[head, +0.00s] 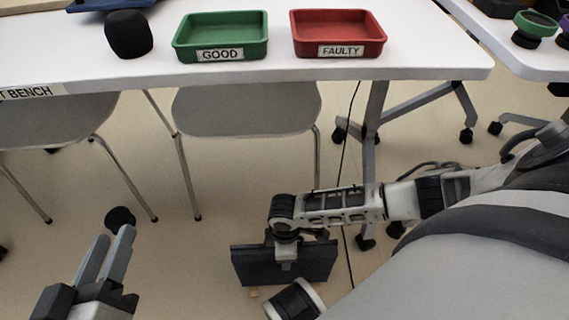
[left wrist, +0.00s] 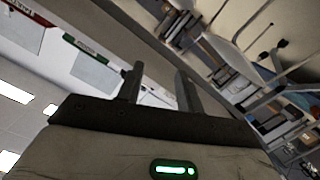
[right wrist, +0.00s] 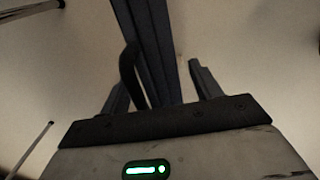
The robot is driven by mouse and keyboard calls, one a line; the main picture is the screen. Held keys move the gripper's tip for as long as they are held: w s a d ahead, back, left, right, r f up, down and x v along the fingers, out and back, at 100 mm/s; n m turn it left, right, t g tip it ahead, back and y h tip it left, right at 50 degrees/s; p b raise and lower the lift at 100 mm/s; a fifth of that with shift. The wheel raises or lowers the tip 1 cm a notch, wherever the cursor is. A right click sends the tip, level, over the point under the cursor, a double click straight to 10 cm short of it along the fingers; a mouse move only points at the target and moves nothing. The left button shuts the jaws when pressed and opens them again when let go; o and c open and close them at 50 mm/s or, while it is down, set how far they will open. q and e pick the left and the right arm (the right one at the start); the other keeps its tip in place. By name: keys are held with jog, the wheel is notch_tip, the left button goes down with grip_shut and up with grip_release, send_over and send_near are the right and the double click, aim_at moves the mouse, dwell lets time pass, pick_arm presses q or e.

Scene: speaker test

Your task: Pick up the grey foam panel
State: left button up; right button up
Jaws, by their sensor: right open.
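The grey foam panel (head: 252,266) is a dark grey upright slab low on the floor in front of me, with small wooden feet under it. My right gripper (head: 286,264) is over its top middle, and the arm hides part of the panel. In the right wrist view the panel (right wrist: 152,35) runs as a dark band between the fingers of the right gripper (right wrist: 160,88), with a black strap beside it. Those fingers stand apart; I cannot tell whether they touch it. My left gripper (head: 108,255) is open and empty at lower left, also in the left wrist view (left wrist: 160,85).
A white bench (head: 420,58) holds a green GOOD tray (head: 220,56), a red FAULTY tray (head: 340,51) and a black foam piece (head: 129,35). Grey chairs (head: 245,108) stand under it. A black cable (head: 345,150) hangs behind the panel. A second table (head: 510,50) is at right.

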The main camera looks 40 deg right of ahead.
jog(key=shift+f, duration=0.7)
grip_shut()
pick_arm(q)
jog(key=shift+r, duration=0.2)
